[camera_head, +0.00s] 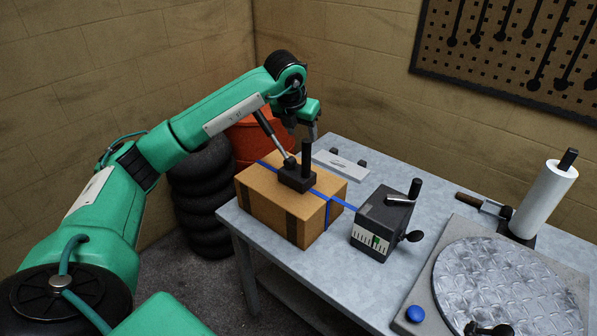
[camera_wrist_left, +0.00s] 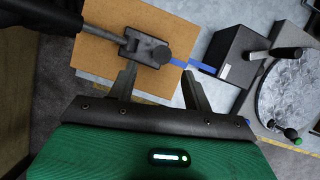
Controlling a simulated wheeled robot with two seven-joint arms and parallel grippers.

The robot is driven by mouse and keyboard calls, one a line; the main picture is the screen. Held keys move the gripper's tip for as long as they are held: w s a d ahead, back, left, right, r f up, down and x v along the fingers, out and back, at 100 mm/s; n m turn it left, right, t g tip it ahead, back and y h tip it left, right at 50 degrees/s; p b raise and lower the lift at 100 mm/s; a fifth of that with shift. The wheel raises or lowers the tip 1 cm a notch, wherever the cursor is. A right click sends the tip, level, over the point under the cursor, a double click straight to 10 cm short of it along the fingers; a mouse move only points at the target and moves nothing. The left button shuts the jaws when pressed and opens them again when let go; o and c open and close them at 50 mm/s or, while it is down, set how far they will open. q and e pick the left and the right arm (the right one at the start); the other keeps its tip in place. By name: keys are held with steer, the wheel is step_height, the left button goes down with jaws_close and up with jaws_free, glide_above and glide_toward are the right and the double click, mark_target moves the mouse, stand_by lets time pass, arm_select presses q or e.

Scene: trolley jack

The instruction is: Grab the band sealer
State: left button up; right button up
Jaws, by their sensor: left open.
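The band sealer (camera_head: 297,178) is a black tool on top of a cardboard box (camera_head: 270,217), with an upright black post and a long slanted lever. It also shows in the left wrist view (camera_wrist_left: 142,48), its lever reaching to the upper left. A blue strap (camera_head: 341,203) runs over the box. My left gripper (camera_head: 303,129) is open and empty, above and behind the sealer. In the left wrist view its fingers (camera_wrist_left: 159,72) point toward the sealer, with the post end just beyond the gap, nearer the left finger. Contact is not clear. My right gripper is not seen.
A dark box with a crank (camera_head: 384,222) stands right of the cardboard box on the grey table (camera_head: 420,188). A flat light plate (camera_head: 340,164) lies behind. A round textured turntable (camera_head: 508,285) and a white roll (camera_head: 543,198) are at the right.

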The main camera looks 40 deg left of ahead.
mark_target(306, 141)
arm_select(q)
steer(key=shift+x, duration=1.2)
steer(key=shift+w+f+p, duration=0.15)
steer(key=shift+f+p, duration=0.05)
steer(key=shift+p, duration=0.35)
steer(key=p+x, duration=0.1)
steer(key=x, duration=0.2)
steer(key=shift+w+f+p, duration=0.2)
steer(key=shift+w+p, duration=0.05)
steer(key=shift+p, duration=0.15)
steer(key=shift+w+f, duration=0.2)
steer(key=shift+f, duration=0.35)
jaws_close()
steer(key=shift+r, duration=0.1)
